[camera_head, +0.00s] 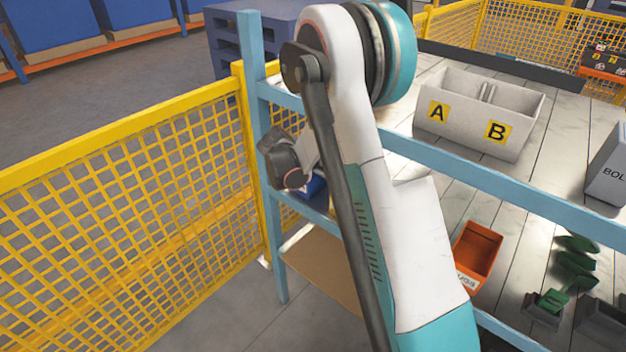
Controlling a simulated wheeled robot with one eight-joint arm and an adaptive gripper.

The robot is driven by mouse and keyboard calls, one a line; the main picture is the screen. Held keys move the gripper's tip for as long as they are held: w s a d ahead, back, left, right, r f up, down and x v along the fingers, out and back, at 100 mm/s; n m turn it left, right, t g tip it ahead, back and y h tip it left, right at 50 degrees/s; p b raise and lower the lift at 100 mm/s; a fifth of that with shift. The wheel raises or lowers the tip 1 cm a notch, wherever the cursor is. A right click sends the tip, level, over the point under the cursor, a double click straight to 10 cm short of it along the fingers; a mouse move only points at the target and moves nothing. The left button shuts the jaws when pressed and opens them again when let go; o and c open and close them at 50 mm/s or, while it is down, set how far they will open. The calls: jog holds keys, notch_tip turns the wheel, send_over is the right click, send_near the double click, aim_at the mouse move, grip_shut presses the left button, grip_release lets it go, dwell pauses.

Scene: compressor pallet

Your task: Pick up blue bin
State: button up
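A small part of a blue bin (314,187) shows low behind the blue rack post, between the dark end of my arm and my white arm link. Most of it is hidden by my arm, so its full shape cannot be seen. The dark end of my arm, with my gripper (288,165), is beside the post, just left of and above the visible blue part. Its fingers cannot be made out, and I cannot tell whether it touches the bin.
A blue rack frame (480,178) crosses the view. A yellow mesh fence (130,200) stands at left. A grey bin marked A and B (470,125), an orange bin (477,250), a grey bin (610,170) and green parts (572,270) are at right.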

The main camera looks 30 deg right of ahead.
jog(key=shift+s, duration=0.15)
jog(key=c, duration=1)
jog(key=shift+r, duration=0.1)
